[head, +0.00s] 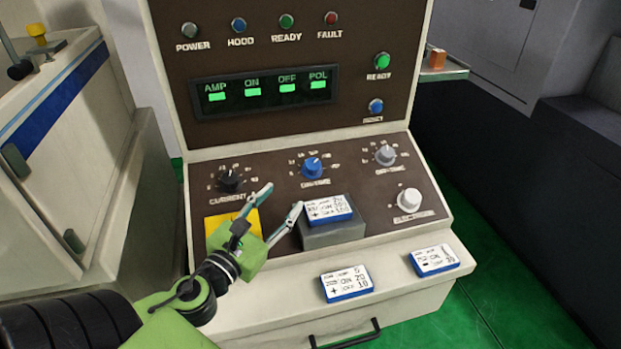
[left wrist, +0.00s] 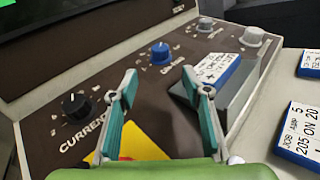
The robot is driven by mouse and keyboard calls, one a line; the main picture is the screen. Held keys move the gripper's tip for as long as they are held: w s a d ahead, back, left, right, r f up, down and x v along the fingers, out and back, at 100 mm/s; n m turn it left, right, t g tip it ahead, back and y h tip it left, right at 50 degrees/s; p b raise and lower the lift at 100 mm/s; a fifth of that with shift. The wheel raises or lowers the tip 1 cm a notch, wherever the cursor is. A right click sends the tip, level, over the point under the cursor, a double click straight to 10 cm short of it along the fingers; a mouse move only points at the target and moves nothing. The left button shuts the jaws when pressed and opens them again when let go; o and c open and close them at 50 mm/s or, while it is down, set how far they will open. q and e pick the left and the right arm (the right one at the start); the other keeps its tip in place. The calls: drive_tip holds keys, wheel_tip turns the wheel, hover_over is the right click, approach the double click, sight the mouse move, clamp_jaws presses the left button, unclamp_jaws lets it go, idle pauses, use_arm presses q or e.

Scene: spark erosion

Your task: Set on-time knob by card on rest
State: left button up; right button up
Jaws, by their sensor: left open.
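The blue on-time knob (head: 312,167) is in the middle of the sloped brown panel, in a ring of white marks. I cannot tell exactly where its pointer stands. A white card with a blue edge (head: 328,208) lies on the grey rest (head: 336,235) below the knob; its printing is too small to read surely. My left gripper (head: 283,197) is open and empty, its fingers pointing up the panel, below and left of the knob and apart from it. In the left wrist view the knob (left wrist: 160,52) shows just beyond the gap between the fingertips (left wrist: 160,75).
The black current knob (head: 230,180) is left of the gripper. The grey off-time knob (head: 386,155) and a larger pale knob (head: 409,200) are to the right. Two other cards (head: 347,283) (head: 434,260) lie on the front ledge. A yellow patch (head: 222,226) is behind the gripper.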

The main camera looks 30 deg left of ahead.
sight(309, 169)
use_arm(q)
drive_tip(key=shift+w+p, duration=0.45)
drive_tip(key=shift+w, duration=0.15)
drive_tip(key=w+p, duration=0.1)
drive_tip(key=w, duration=0.2)
drive_tip(key=w+a+p, duration=0.1)
drive_tip(key=w, duration=0.3)
drive_tip(key=w+p, duration=0.1)
drive_tip(key=w, duration=0.3)
drive_tip(key=shift+a, duration=0.15)
drive_tip(key=shift+w+f, duration=0.1)
drive_tip(key=shift+w, duration=0.6)
use_arm(e)
drive_tip(key=shift+w+r, duration=0.25)
drive_tip(key=shift+r, duration=0.35)
drive_tip(key=shift+w+r, duration=0.3)
drive_tip(key=shift+r, duration=0.35)
drive_tip(key=shift+w+r, duration=0.25)
drive_tip(key=shift+r, duration=0.35)
use_arm(q)
drive_tip(key=c, duration=1.1)
use_arm(e)
drive_tip(key=shift+w, duration=0.1)
